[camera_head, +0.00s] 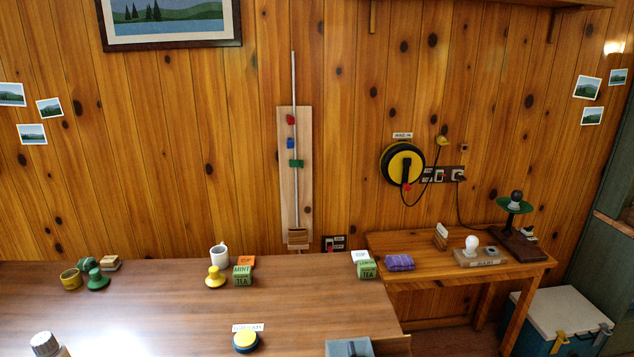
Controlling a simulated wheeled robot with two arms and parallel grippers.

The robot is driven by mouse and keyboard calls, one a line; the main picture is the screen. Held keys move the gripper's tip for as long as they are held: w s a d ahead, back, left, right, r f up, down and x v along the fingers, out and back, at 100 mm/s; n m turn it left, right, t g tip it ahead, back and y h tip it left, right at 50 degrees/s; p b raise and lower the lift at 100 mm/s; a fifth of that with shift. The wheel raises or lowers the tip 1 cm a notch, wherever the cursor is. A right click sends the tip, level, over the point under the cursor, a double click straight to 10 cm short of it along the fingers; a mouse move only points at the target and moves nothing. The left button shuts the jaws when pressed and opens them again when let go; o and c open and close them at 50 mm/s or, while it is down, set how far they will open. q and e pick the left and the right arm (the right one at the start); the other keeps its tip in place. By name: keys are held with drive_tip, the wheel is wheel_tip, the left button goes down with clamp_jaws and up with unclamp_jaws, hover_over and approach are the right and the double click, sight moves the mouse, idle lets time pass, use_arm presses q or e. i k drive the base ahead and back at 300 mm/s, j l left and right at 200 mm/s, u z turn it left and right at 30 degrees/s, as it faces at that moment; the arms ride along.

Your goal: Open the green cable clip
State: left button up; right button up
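The green cable clip (296,163) is small and sits on a pale wooden board (302,200) fixed to the plank wall. It is the lowest of three coloured clips along a thin grey upright rod or cable (293,80). The blue clip (290,143) is just above it and the red clip (291,119) is above the blue one. The green clip looks wider than the other two. It is too small to tell whether it is open or shut. Neither of my grippers shows in the head view.
A brown table (150,300) lies below the board. A white mug (220,254), a yellow knobbed piece (215,277) and a mint tea box (243,275) stand near its back edge. A side table (430,268) stands to the right, under a yellow-and-black cable reel (403,163).

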sight(296, 162)
drive_tip(key=l+z, duration=0.3)
drive_tip(key=i+l+z, duration=0.25)
drive_tip(key=l+z, duration=0.3)
drive_tip(key=l, duration=0.15)
drive_tip(key=i+l+z, duration=1)
drive_tip(key=i+u, duration=0.65)
drive_tip(key=u, duration=0.3)
drive_tip(key=i+u, duration=0.2)
drive_tip(key=u, duration=0.3)
drive_tip(key=i+u, duration=0.25)
drive_tip(key=u, duration=0.2)
drive_tip(key=i+l+u, duration=0.1)
drive_tip(key=u, duration=0.4)
drive_tip(key=i+l+u, duration=0.2)
drive_tip(key=u, duration=0.3)
drive_tip(key=i+l+u, duration=0.2)
drive_tip(key=u, duration=0.25)
